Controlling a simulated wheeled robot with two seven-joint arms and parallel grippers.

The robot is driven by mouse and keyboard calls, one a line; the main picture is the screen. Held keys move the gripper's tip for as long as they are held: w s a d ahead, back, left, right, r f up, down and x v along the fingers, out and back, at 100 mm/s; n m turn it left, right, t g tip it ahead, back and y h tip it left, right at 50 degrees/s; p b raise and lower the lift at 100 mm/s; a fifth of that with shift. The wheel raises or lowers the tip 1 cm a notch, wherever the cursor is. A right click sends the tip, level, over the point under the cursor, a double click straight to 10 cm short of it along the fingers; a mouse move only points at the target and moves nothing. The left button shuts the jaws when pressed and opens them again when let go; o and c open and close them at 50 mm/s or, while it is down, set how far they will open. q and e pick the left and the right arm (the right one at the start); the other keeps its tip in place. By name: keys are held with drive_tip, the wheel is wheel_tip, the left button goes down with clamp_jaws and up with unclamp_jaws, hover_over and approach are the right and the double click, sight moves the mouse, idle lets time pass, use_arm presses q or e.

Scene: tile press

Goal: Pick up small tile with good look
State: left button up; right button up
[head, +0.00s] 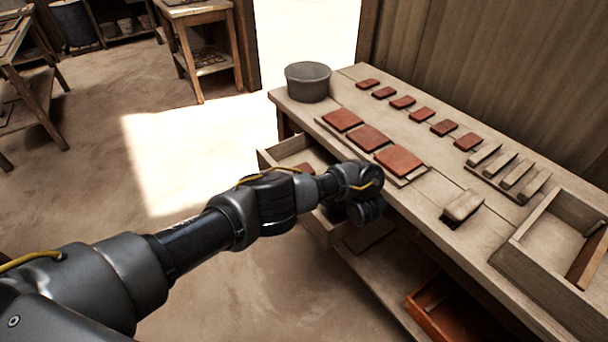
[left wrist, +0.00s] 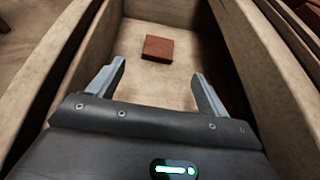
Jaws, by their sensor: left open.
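A small red-brown tile (left wrist: 158,48) lies flat on the bottom of an open drawer (left wrist: 104,40), seen in the left wrist view. In the head view part of a tile (head: 304,169) shows in the drawer (head: 272,157) under the table's front edge. My left gripper (left wrist: 160,82) is open and empty, pointing into the drawer. The tile is ahead of its fingers, between their lines and apart from both. In the head view the left hand (head: 365,205) is over the drawer, and its fingers are hard to make out. My right gripper is not in view.
The table (head: 350,85) holds a row of small red tiles (head: 421,114), three larger tiles on a board (head: 330,132), a grey pot (head: 308,82), a brush-like block (head: 462,207) and a wooden tray (head: 520,262). The drawer walls rise close on both sides of my left gripper.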

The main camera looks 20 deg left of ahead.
sight(303, 169)
use_arm(q)
drive_tip(key=shift+w+a+f+b, duration=0.15)
drive_tip(key=shift+w+a+b, duration=0.1)
drive_tip(key=shift+a+b, duration=0.05)
drive_tip(key=b+x, duration=0.1)
drive_tip(key=x, duration=0.1)
drive_tip(key=shift+w+a+f+b, duration=0.15)
drive_tip(key=shift+a+b, duration=0.1)
drive_tip(key=shift+b, duration=0.1)
drive_tip(key=shift+b+x, duration=0.3)
drive_tip(key=shift+x, duration=0.5)
drive_tip(key=shift+w+a, duration=0.2)
drive_tip(key=shift+w, duration=0.05)
drive_tip(key=b+x, duration=0.2)
drive_tip(key=x, duration=0.2)
drive_tip(key=shift+w+a+f, duration=0.2)
drive_tip(key=shift+a+f, duration=0.05)
drive_tip(key=shift+a, duration=0.05)
drive_tip(key=shift+w+a, duration=0.1)
drive_tip(key=shift+w, duration=0.05)
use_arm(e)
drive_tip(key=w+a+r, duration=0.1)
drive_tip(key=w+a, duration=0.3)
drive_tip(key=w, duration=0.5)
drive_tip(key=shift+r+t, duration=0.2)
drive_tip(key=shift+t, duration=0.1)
